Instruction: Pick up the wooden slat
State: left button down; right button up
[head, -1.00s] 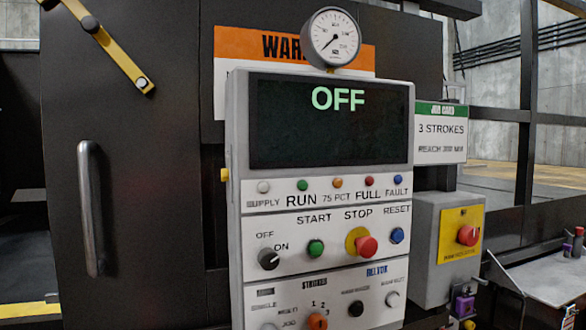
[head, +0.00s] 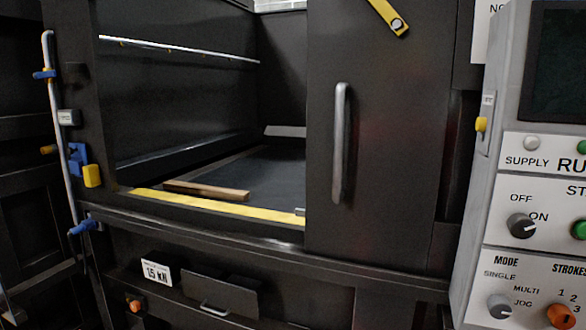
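The wooden slat (head: 206,190) is a short brown bar. It lies in the compactor's open chamber, just behind the yellow strip (head: 215,204) along the front sill, nearly parallel to it. Its whole length shows. Neither of my grippers is in the head view.
A dark door with a silver upright handle (head: 341,143) covers the right part of the chamber opening. The grey control panel (head: 530,190) stands at the right. A pale rod with blue clamps (head: 78,165) runs down the left post. A drawer (head: 220,296) sits below the sill.

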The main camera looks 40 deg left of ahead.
aim_at(217, 192)
jog(key=u, duration=1.8)
